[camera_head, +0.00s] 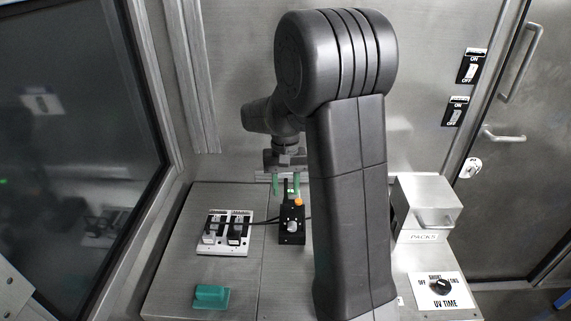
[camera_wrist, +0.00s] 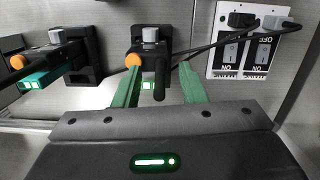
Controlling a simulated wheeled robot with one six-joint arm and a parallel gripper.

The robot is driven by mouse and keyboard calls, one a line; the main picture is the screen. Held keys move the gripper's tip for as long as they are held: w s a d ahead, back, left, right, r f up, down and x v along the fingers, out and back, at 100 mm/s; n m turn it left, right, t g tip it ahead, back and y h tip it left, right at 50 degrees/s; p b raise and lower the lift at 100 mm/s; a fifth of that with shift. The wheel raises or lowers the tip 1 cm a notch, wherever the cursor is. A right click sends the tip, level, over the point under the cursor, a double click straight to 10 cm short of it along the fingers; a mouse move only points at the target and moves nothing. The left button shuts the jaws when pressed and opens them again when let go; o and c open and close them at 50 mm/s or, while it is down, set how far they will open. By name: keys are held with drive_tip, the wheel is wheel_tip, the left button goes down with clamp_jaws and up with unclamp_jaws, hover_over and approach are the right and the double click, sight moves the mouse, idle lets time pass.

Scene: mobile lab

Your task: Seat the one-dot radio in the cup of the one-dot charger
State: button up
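My gripper (camera_wrist: 160,75) has two green fingers, spread apart with a clear gap. In the head view my gripper (camera_head: 286,184) is above and behind a black unit (camera_head: 291,238) with an orange knob and a grey knob. The same unit (camera_wrist: 150,56) shows beyond and between the fingertips in the wrist view, with a black stub and a small lit green label. A second black unit (camera_wrist: 83,55) stands to its left, with an orange-knobbed piece and a teal part (camera_wrist: 36,80). I cannot read the dots or tell radio from charger surely.
A white switch panel (camera_head: 222,249) with black cables is left of the unit; it also shows at right in the wrist view (camera_wrist: 226,72). A teal block (camera_head: 210,296) lies at the front left. A metal PACKS box (camera_head: 425,205) and UV TIME dial (camera_head: 440,288) are right.

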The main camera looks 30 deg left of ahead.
wheel_tip(320, 180, up, 12)
drive_tip(key=w, duration=0.1)
drive_tip(key=shift+a+b, duration=0.3)
drive_tip(key=shift+a, duration=0.1)
drive_tip(key=shift+f, duration=0.1)
drive_tip(key=f, duration=0.9)
drive_tip(key=s+d+f+p, duration=0.1)
drive_tip(key=f, duration=0.3)
drive_tip(key=shift+s+f, duration=0.1)
drive_tip(key=shift+f, duration=0.25)
drive_tip(key=shift+r, duration=0.5)
drive_tip(key=shift+f, duration=0.1)
